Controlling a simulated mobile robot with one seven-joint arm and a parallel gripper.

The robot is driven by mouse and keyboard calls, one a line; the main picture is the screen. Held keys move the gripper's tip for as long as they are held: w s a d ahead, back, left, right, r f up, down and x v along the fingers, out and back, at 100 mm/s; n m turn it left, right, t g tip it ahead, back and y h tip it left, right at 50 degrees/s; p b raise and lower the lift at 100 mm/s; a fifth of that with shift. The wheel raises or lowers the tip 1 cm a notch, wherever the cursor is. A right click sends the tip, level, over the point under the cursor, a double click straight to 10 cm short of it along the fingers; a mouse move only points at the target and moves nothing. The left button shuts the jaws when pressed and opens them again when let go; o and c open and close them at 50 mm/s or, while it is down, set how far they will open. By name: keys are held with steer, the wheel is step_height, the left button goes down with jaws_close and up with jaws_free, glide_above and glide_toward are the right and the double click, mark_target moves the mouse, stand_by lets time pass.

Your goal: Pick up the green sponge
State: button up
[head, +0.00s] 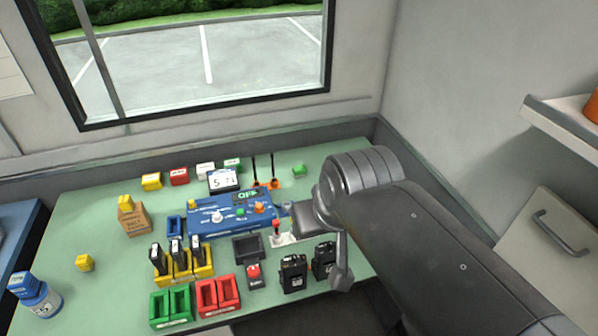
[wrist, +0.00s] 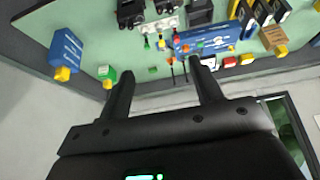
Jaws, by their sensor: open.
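A small green block (head: 298,170), which looks like the green sponge, lies on the green table near its back edge, right of two black antennas with orange bases. In the wrist view the block (wrist: 153,70) appears between my fingertips but farther off, on the table. My gripper (wrist: 162,68) is open, its two black fingers apart with nothing between them.
Two black antennas (head: 262,170) stand close left of the block. A blue control panel (head: 232,215) fills the table's middle. A blue carton (wrist: 66,48) and a green container (wrist: 107,74) stand to the left in the wrist view. The back wall is close behind the block.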

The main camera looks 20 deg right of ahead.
steer(key=shift+o, duration=0.7)
steer(key=shift+w, duration=0.1)
